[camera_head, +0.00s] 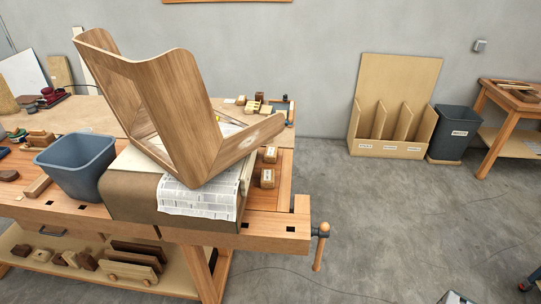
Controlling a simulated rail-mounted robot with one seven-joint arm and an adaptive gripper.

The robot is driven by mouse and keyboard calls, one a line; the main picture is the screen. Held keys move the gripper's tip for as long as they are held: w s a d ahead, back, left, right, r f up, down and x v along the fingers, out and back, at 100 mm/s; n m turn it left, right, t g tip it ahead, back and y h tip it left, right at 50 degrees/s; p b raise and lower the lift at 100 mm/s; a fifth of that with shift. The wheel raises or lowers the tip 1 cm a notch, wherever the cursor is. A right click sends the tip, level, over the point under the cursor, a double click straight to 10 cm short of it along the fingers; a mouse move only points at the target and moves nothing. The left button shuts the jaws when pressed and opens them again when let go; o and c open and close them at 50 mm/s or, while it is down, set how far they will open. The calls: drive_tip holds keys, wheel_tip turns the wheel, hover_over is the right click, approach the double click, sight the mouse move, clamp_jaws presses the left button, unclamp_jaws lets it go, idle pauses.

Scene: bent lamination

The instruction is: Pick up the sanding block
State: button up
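Two small brown wooden blocks with pale labels stand on the workbench, right of the bent wood piece: a nearer block (267,178) and a farther block (270,154). Their labels are too small to read, so I cannot tell whether either is the sanding block. Other small blocks (40,138) lie at the left of the bench, and a light wooden block (37,186) lies left of the grey bin. My gripper cannot be made out in this view.
The large bent wood piece (190,110) rests tilted on a brown form with newspaper (200,198). A grey bin (78,165) stands left of it. A vise handle (320,246) sticks out at the bench's right end. The floor (400,230) to the right is mostly clear.

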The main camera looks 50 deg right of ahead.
drive_tip(key=shift+o, duration=0.2)
drive_tip(key=o, duration=1.2)
